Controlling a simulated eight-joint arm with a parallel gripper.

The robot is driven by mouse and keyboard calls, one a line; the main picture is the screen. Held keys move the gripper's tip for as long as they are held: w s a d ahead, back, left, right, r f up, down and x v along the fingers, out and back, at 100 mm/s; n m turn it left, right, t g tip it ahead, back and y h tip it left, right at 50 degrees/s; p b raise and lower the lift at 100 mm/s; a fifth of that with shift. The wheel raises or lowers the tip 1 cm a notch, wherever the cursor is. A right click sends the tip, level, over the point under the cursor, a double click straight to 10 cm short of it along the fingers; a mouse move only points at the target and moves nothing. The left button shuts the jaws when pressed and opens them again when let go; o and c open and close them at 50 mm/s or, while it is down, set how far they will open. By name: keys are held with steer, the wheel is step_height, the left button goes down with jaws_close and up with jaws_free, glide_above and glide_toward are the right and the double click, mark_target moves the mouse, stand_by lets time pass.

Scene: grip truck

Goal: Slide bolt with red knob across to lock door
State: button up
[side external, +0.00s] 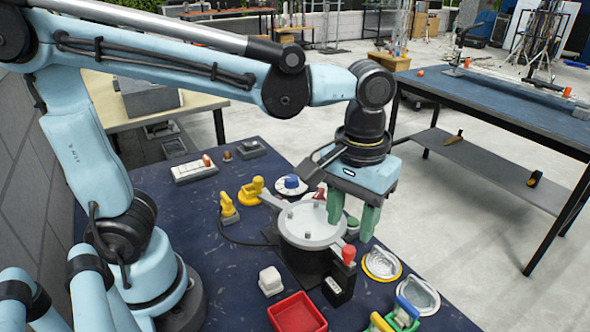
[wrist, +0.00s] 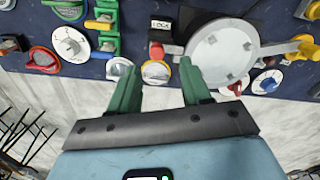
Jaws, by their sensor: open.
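The red knob (side external: 349,253) stands upright beside the round grey metal disc (side external: 309,226), above a black block (side external: 338,289). In the wrist view the red knob (wrist: 156,49) shows just below a label reading LOCK (wrist: 161,24), left of the grey disc (wrist: 222,52). The bolt itself is hard to make out. My gripper (side external: 350,228) is open, its green fingers pointing down near the disc's right edge and hiding part of what is behind. In the wrist view the gripper (wrist: 155,76) frames the gap below the knob, with nothing between the fingers touching them.
A yellow-rimmed round dish (side external: 382,264) and a white round dish (side external: 418,296) lie to the right. Yellow handles (side external: 250,190) and a blue-knobbed dial (side external: 291,184) stand behind the disc. A red tray (side external: 298,314) and a white cube (side external: 270,280) are in front.

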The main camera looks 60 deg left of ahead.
mark_target(347, 246)
step_height(347, 246, up, 6)
stand_by(0.4)
steer(key=shift+a, duration=0.1)
steer(key=a+f+m+t, duration=0.1)
steer(key=a+f+t, duration=0.1)
steer(key=a, duration=0.2)
steer(key=a+f+m+t, duration=0.1)
steer(key=a+f+t, duration=0.1)
steer(key=a+f, duration=0.1)
steer(key=a+f+m+t, duration=0.1)
steer(key=a+f+t, duration=0.2)
steer(key=a, duration=0.2)
steer(key=shift+s+a+m, duration=0.15)
steer(key=shift+a+m, duration=0.15)
steer(key=shift+a, duration=0.05)
